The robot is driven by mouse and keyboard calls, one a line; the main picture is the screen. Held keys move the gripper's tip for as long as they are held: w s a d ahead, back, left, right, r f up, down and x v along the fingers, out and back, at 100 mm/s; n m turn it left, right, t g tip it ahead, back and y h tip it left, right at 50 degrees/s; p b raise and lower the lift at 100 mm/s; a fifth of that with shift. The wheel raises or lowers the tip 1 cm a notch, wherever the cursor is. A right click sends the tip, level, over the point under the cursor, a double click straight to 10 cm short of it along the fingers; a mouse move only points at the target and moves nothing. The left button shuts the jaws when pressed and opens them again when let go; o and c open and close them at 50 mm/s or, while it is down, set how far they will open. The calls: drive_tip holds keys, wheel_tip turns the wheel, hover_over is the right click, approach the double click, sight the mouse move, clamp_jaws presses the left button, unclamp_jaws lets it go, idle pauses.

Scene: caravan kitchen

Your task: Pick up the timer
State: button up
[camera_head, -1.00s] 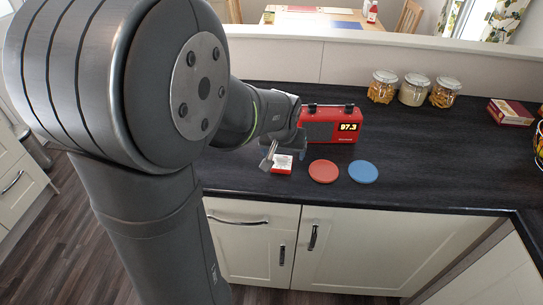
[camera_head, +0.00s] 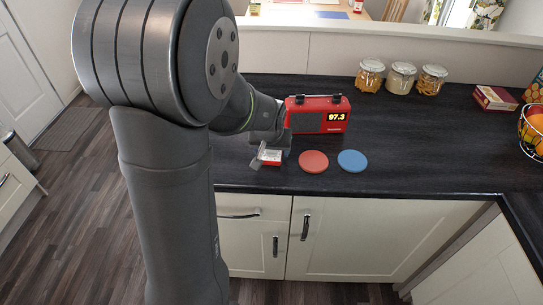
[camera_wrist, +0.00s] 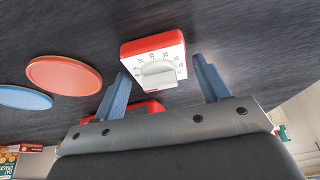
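The timer is a small red block with a white dial face. It sits on the dark worktop in the head view (camera_head: 271,155), partly covered by my gripper (camera_head: 266,152). In the wrist view the timer (camera_wrist: 155,59) lies just past and between the two blue fingertips of my gripper (camera_wrist: 160,72). The fingers are spread apart, with the timer closer to the left one in that view. Whether a finger touches it, I cannot tell.
A red radio (camera_head: 318,115) stands just behind the timer. A red coaster (camera_head: 313,161) and a blue coaster (camera_head: 352,160) lie to its right. Several jars (camera_head: 400,78), a red box (camera_head: 493,98) and a fruit basket (camera_head: 533,131) are farther right. The worktop's front edge is close.

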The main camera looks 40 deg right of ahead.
drive_tip(key=c, duration=0.8)
drive_tip(key=shift+c, duration=0.2)
drive_tip(key=shift+r, duration=0.15)
